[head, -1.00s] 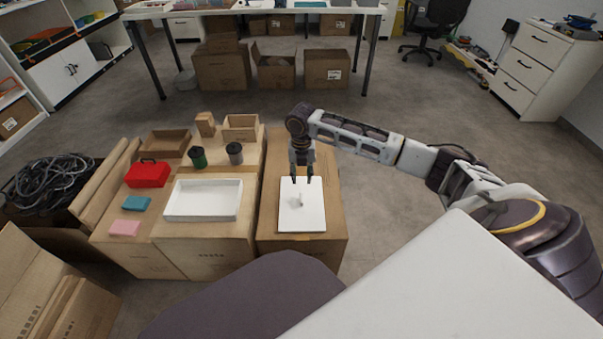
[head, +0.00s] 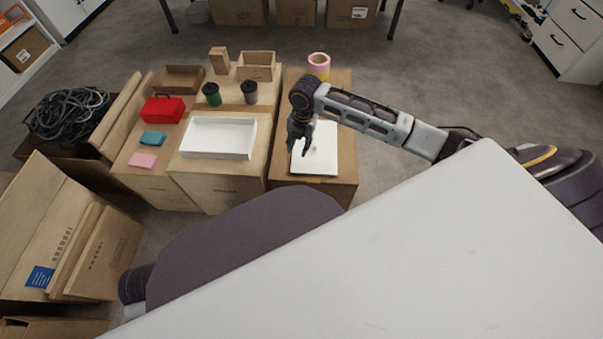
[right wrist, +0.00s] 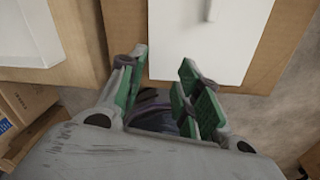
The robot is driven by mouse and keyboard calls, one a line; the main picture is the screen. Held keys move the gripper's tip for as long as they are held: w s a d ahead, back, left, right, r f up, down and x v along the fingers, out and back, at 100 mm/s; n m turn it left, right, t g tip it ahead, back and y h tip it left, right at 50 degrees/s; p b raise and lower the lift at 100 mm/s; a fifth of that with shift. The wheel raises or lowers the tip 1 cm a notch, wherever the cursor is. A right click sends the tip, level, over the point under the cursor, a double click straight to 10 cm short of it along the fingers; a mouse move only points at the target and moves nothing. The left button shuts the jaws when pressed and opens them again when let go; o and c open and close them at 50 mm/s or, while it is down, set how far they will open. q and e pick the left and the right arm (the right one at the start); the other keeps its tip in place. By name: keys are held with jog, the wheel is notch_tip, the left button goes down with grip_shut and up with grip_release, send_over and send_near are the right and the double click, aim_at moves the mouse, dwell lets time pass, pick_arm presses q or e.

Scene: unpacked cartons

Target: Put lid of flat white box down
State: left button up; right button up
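The white lid (head: 324,160) lies flat on the right-hand carton (head: 290,189). It also fills the upper middle of the right wrist view (right wrist: 208,50), where part of its small white handle (right wrist: 211,6) shows. The flat white box (head: 217,154), an open shallow tray, sits on the carton to the left. My right gripper (head: 299,145) is open and empty over the left edge of the lid; its green-padded fingers (right wrist: 162,72) are spread apart, clear of the handle. My left gripper is not in view.
A pink and yellow roll (head: 318,65) stands at the back of the lid's carton. A box of black cables (head: 65,115) stands far left.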

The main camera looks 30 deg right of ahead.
jog(key=s+a+f+m+t+y, duration=0.2)
jog(key=s+a+f+m+y, duration=0.15)
jog(key=s+a+m, duration=1)
jog(key=s+d+m+t+h, duration=0.1)
jog(key=s+d+m, duration=0.3)
jog(key=m, duration=0.6)
jog(key=shift+s+r+m+t+h, duration=0.35)
jog(key=shift+s+t+h, duration=0.1)
jog(key=shift+s, duration=0.55)
